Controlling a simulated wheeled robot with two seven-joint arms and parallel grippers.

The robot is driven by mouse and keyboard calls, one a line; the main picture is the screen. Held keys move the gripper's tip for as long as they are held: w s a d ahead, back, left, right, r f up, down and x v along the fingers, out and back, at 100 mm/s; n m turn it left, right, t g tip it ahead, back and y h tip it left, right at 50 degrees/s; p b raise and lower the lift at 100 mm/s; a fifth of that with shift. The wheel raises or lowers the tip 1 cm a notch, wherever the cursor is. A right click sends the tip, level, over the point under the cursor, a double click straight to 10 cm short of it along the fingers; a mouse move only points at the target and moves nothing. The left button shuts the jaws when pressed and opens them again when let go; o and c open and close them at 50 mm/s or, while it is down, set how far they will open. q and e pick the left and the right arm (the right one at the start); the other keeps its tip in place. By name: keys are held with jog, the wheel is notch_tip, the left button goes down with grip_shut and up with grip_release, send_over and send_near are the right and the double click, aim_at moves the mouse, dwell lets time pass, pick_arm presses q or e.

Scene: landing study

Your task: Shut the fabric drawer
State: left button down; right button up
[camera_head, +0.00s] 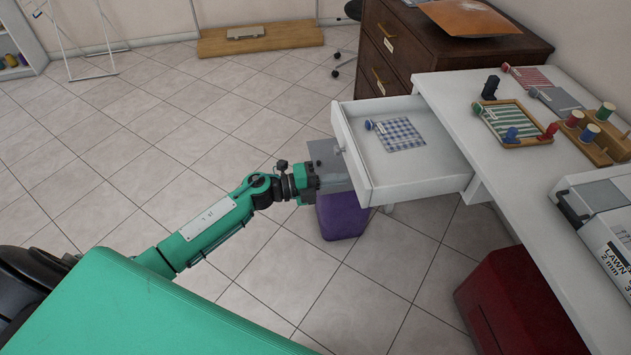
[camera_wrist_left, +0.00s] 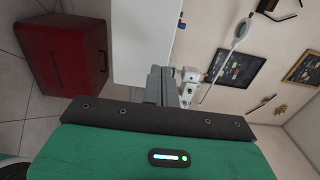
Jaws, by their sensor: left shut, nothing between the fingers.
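The white fabric drawer (camera_head: 420,178) is pulled well out from the white table, its inside facing up. A blue-and-white checked cloth (camera_head: 399,134) lies flat in it, with a blue-ended spool or pin at its left edge. My left gripper (camera_head: 338,166) is shut and empty at the drawer's front, close to the small knob (camera_head: 341,149). I cannot tell whether it touches the front panel. My right gripper is not in view.
A purple bin (camera_head: 342,217) stands on the floor below my left gripper. A red box (camera_head: 515,305) is under the white table (camera_head: 520,170), which carries cloth trays, spools and a grey-white machine (camera_head: 600,220). A dark wooden cabinet (camera_head: 420,55) stands behind.

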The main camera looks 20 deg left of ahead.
aim_at(359, 176)
pick_arm(q)
jog(key=shift+x, duration=1.2)
jog(key=shift+w+d, duration=0.35)
jog(key=shift+d, duration=0.1)
jog(key=x, duration=1.3)
jog(key=shift+w+d, duration=0.25)
jog(key=shift+d, duration=0.1)
jog(key=x, duration=0.4)
jog(key=shift+w+d+b, duration=0.1)
jog(key=shift+d+b, duration=0.1)
jog(key=shift+b, duration=0.1)
jog(key=b+x, duration=0.2)
jog(key=x, duration=0.5)
jog(key=shift+w+f, duration=0.1)
jog(key=shift+f, duration=0.05)
jog(key=shift+w+d+b, duration=0.35)
jog(key=shift+d, duration=0.15)
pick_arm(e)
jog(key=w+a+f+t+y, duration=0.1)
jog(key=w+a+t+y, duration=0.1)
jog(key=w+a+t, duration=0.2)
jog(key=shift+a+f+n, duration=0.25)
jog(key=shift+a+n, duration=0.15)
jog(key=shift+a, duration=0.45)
pick_arm(q)
jog(key=shift+a, duration=0.1)
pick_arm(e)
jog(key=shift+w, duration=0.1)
